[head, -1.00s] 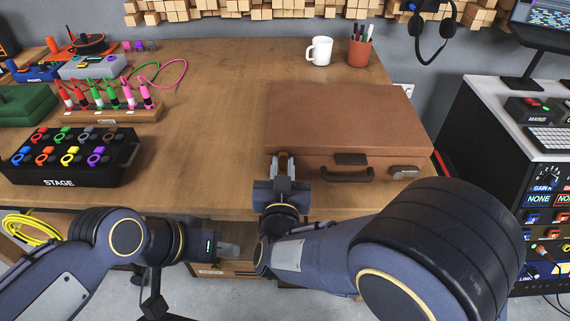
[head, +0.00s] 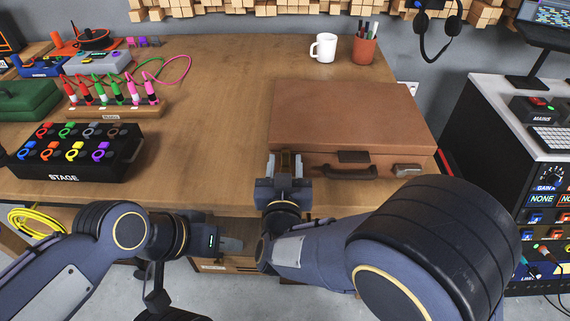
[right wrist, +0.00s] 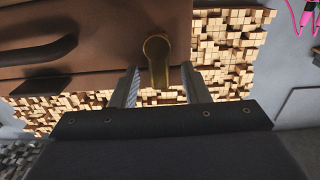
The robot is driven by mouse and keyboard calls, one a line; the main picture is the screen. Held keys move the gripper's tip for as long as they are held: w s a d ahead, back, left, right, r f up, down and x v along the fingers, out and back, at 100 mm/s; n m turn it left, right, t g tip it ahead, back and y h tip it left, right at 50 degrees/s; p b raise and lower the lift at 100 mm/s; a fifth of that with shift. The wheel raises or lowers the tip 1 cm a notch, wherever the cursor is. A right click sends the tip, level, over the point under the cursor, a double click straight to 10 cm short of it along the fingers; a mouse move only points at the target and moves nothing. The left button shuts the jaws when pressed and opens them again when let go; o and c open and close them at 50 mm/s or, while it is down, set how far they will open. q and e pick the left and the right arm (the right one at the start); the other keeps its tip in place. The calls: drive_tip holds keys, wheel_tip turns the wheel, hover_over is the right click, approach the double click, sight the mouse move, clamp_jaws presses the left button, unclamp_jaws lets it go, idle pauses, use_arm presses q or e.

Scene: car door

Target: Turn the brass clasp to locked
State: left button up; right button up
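A brown case (head: 345,115) lies closed at the front edge of the wooden workbench. The brass clasp (right wrist: 157,60) shows in the right wrist view on the case's front, its lever hanging downward. My right gripper (head: 284,164) is at the case's front left corner; the right wrist view shows its two fingers (right wrist: 164,86) apart, one on each side of the clasp lever, with gaps visible. In the head view the gripper mostly hides the clasp. My left gripper (head: 230,244) is low in front of the bench, away from the case; its finger opening cannot be made out.
The case has a dark handle (head: 350,172) and a silver clasp (head: 407,170) to the right. A white mug (head: 324,47) and a pen cup (head: 364,48) stand behind it. A black STAGE box (head: 75,152) and a plug rack (head: 115,108) are at left.

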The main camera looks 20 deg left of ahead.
drive_tip(key=v, duration=0.8)
drive_tip(key=shift+w, duration=0.1)
idle(0.3)
